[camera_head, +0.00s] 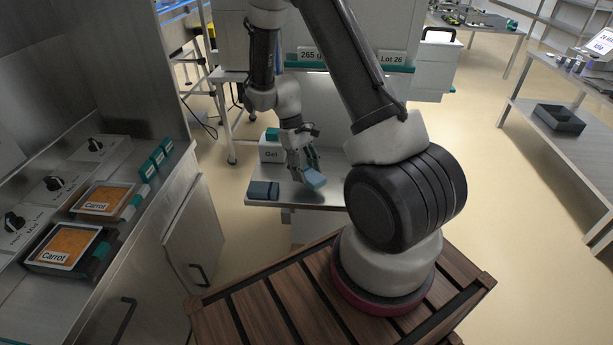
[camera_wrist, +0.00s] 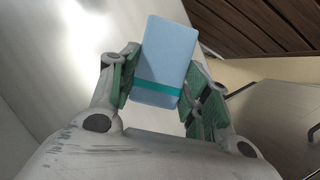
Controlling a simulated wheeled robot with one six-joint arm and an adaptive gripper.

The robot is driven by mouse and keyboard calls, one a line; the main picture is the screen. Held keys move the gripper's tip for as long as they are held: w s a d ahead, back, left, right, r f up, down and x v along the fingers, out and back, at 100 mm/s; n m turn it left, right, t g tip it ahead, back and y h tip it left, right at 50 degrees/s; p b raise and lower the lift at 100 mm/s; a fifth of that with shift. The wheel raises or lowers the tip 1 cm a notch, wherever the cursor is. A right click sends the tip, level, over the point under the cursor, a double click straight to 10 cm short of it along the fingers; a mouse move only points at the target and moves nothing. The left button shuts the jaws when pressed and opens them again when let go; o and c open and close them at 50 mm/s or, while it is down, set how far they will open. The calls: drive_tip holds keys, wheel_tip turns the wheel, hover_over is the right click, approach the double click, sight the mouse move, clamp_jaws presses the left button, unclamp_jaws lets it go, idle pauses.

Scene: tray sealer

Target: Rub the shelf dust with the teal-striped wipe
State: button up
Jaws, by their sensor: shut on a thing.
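The teal-striped wipe is a light blue block with a teal band; it shows large in the wrist view (camera_wrist: 167,58) and small in the head view (camera_head: 314,180). My gripper (camera_head: 308,172) is shut on it, with a green-padded finger on each side in the wrist view (camera_wrist: 157,85). The wipe is over the low metal shelf (camera_head: 325,198), tilted in the head view. I cannot tell whether it touches the surface. I cannot make out any dust in either view.
A dark blue folded cloth or pouch (camera_head: 263,190) lies on the shelf's left part. At left, a counter holds Carrot trays (camera_head: 62,247) and black knobs (camera_head: 95,144). Open floor lies right.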

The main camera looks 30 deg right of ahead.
sight(306, 171)
drive_tip(key=shift+r, duration=2.65)
